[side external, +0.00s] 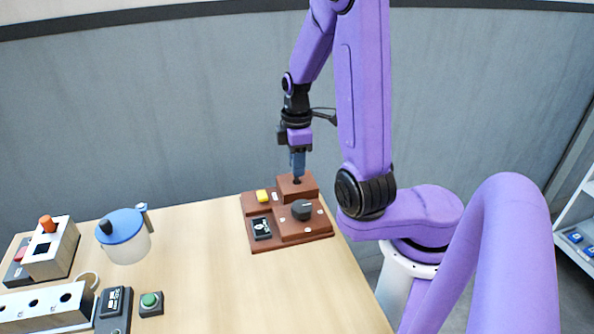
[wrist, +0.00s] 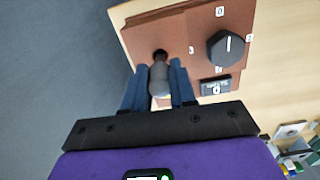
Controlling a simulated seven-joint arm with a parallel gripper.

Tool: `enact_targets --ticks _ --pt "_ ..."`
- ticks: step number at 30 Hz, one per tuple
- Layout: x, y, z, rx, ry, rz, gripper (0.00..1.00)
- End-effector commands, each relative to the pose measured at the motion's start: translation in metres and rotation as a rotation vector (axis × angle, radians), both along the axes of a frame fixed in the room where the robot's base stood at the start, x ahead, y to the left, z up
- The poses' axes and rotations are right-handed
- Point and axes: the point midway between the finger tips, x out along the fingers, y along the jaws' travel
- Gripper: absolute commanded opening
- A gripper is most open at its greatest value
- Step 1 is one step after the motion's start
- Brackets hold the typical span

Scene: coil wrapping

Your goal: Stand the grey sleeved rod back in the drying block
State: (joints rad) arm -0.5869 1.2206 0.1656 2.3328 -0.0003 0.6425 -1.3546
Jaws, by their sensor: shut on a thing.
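The grey rod (wrist: 159,82) sits between the two blue fingers of my gripper (wrist: 157,66), which is shut on it. In the wrist view its dark far end meets a round hole in the brown stepped block. In the side view my gripper (side external: 298,172) points down just above the raised step of that block; the rod is mostly hidden by the fingers there. I cannot tell how deep its end is in the hole. A long white block (side external: 48,302) with dark round holes lies at the lower left, apart from my gripper; it may be the drying block.
The brown block (side external: 262,210) carries a dark dial (side external: 301,210), a yellow button (side external: 262,196) and a small panel. At left are a blue-lidded pot (side external: 124,240), a green button box (side external: 151,303) and a cream block (side external: 55,258) with an orange-topped piece. The table's middle is clear.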

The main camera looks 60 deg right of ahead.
Motion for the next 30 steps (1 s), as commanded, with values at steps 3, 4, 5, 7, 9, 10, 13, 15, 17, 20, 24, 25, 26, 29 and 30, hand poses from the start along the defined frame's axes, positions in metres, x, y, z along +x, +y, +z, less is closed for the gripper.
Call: enact_targets --ticks 3,4,5,7,9,10,13,15,17,20,24,25,26,29,30 --pt "-0.001 0.001 -0.015 0.003 0.004 0.0 0.0" --pt "-0.001 0.001 -0.019 0.004 0.005 0.0 0.0" --pt "-0.001 0.001 -0.021 0.003 0.004 0.0 0.0" --pt "-0.001 0.0 -0.024 0.002 0.003 0.0 0.0" --pt "0.0 0.0 -0.025 0.001 0.001 -0.001 0.0" --pt "0.0 0.0 -0.025 0.001 0.001 -0.001 0.0" --pt "0.0 0.0 -0.025 0.001 0.001 -0.001 0.0" --pt "0.0 0.0 -0.025 0.001 0.001 -0.001 0.0" --pt "0.0 0.0 -0.026 0.001 0.001 -0.001 0.0" --pt "0.0 0.0 -0.029 0.001 0.001 -0.001 0.0" --pt "0.0 0.0 -0.029 0.001 0.001 0.0 0.51" --pt "0.0 0.0 -0.029 0.001 0.001 0.0 0.51" --pt "0.0 0.0 -0.029 0.001 0.001 0.0 0.51" --pt "0.0 0.0 -0.029 0.001 0.001 0.0 0.51" --pt "0.0 0.0 -0.029 0.001 0.001 -0.001 0.51"
